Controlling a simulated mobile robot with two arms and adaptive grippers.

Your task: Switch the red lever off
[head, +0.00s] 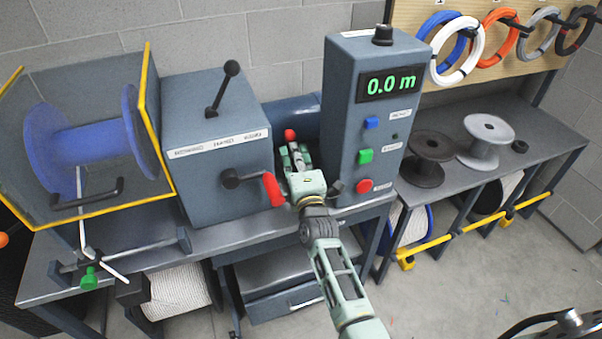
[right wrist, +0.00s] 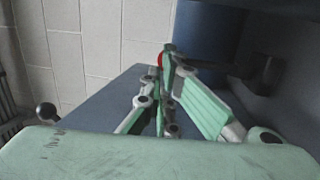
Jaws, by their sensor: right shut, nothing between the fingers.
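A red-gripped lever (head: 272,188) sticks out from a dark hub on the right front of the grey machine box, its grip slanting down. A red ball (head: 290,135) shows just beyond my right gripper (head: 293,152), between the box and the control column. My right gripper is shut and empty, its fingertips close to the ball; I cannot tell whether they touch. In the right wrist view, a sliver of red (right wrist: 160,59) shows behind the fingertips, mostly hidden by them. My left gripper is not in view.
The control column (head: 341,120) with a 0.0 m display stands right of my gripper, carrying blue, green and red buttons. A black-knobbed lever (head: 222,88) rises from the box top (head: 190,90). A blue reel (head: 45,150) sits at left. Spools stand on the right bench (head: 455,190).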

